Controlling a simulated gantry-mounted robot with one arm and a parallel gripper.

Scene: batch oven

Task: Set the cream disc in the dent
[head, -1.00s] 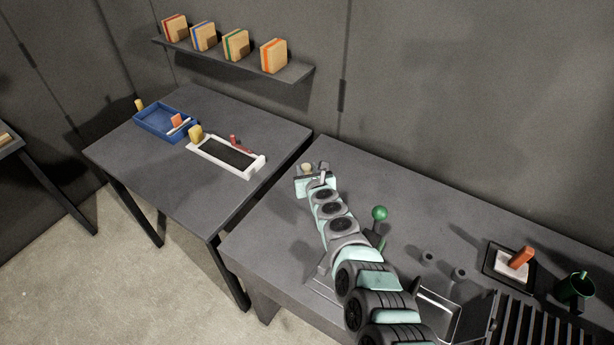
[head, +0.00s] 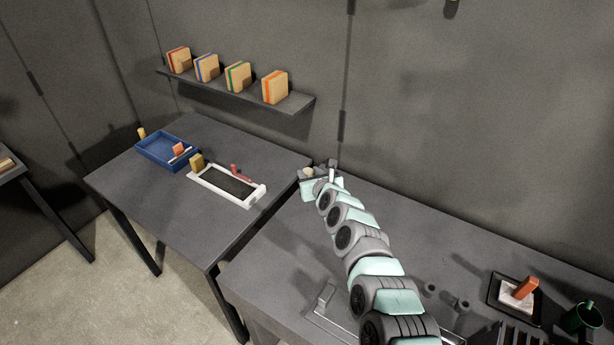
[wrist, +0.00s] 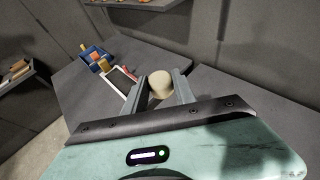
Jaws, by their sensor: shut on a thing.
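The cream disc (wrist: 161,84) sits between the two fingers of my gripper (wrist: 160,90) in the wrist view. My gripper is shut on it, with a finger on either side. In the head view, the disc (head: 307,172) shows as a small pale shape at the end of my arm. My gripper (head: 318,171) is over the far left end of the near bench, close to the gap between the two tables. I cannot make out the dent in any view.
A white-framed dark panel (head: 192,181) lies on the left table (head: 150,208), with a yellow block (head: 197,161) beside it. A blue tray (head: 150,153) is behind. A shelf (head: 230,92) holds several blocks. At right are a dark tray (head: 494,293) and green cup (head: 583,317).

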